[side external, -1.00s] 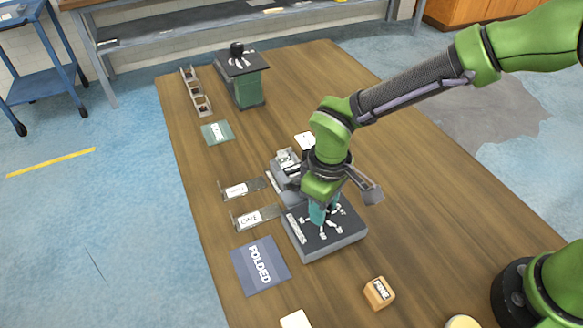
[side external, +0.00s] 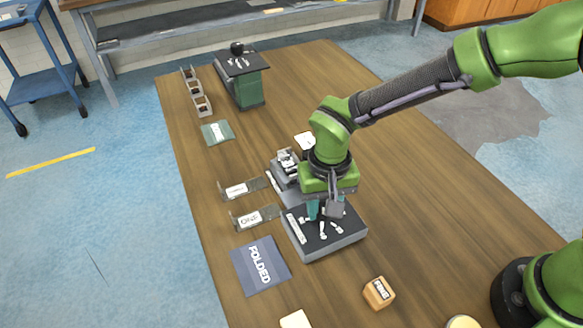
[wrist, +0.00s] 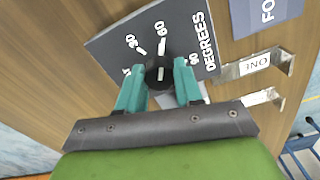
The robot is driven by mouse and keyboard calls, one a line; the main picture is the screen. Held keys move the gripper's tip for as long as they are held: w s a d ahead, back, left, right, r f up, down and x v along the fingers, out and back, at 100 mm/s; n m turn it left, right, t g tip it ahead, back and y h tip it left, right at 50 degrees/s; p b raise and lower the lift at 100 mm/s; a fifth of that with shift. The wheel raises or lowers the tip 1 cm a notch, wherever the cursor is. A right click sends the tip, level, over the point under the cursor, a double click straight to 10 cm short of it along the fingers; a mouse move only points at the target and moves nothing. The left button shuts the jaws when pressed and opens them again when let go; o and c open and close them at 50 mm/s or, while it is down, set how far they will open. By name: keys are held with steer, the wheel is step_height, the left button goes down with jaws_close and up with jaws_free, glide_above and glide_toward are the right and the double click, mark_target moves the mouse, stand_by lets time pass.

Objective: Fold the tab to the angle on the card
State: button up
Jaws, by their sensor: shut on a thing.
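My gripper (wrist: 159,82) has its teal fingers on either side of a black knob (wrist: 158,66) on the dark dial panel (wrist: 110,45), and is shut on it. The panel, lettered DEGREES with marks including 30, 60 and 90, also shows in the side view (side external: 345,243). The knob's white pointer is partly visible, roughly upright in the wrist view; I cannot tell its exact mark. A grey bending device (side external: 287,163) stands behind the panel, partly hidden by my arm. A white card (side external: 304,140) lies beyond it, its print unreadable. I cannot make out the tab.
A blue FOLDED mat (side external: 261,266) and two labelled holders, one reading ONE (side external: 251,219), lie left of the panel. A wooden block (side external: 379,292) is at front right. A green stand (side external: 246,85) and small bins (side external: 195,92) are at the back. The table's right side is clear.

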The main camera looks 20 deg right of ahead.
stand_by(0.3)
steer(key=o, duration=1)
steer(key=shift+o, duration=0.2)
step_height(320, 180, up, 17)
